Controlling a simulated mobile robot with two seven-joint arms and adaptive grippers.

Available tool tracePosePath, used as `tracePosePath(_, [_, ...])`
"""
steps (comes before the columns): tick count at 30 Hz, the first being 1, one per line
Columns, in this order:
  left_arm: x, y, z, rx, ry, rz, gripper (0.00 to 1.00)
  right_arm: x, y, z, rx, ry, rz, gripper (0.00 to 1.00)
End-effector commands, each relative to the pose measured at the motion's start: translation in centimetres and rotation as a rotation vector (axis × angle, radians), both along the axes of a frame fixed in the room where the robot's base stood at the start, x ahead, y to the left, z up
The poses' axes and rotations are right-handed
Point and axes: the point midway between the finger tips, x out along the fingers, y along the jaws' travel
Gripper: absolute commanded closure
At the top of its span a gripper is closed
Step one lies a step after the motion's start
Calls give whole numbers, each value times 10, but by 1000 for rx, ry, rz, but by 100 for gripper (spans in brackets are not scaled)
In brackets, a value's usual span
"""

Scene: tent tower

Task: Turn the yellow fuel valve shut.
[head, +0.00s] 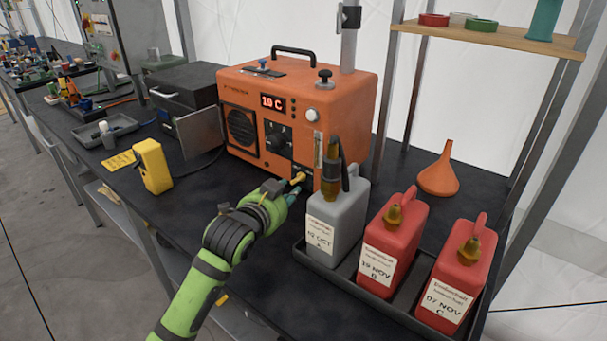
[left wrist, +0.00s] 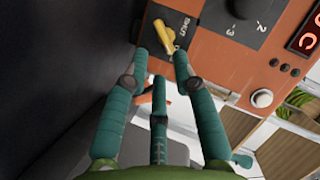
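The yellow fuel valve (head: 297,178) sits low on the front of the orange heater (head: 345,95), beside the grey can. In the left wrist view the valve (left wrist: 166,38) is a small lever on a dark plate, slanted, with a white "SHUT" label beside it. My left gripper (head: 292,195) is just in front of the valve. Its teal fingers (left wrist: 161,58) are apart with nothing held between them. The valve's lower end lies between or just beyond the two upper fingertips. I cannot tell whether they touch it. My right gripper is not in view.
A grey can (head: 335,225) stands close right of my left gripper, in a black tray (head: 305,262) with two red cans (head: 392,245). An orange funnel (head: 438,175) stands behind. A yellow meter (head: 152,167) stands left, with bare black table between.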

Motion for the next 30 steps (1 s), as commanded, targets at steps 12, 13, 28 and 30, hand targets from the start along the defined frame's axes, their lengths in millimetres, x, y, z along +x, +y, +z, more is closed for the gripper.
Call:
tracePosePath(12, [45,-17,-13,-1,1,-1,73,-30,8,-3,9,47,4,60])
tracePosePath(13, [48,-18,-14,-1,1,-1,73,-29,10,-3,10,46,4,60])
tracePosePath(28, [62,-23,-19,-1,-1,-1,73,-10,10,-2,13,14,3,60])
tracePosePath(30, [62,-23,-19,-1,-1,-1,89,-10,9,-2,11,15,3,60])
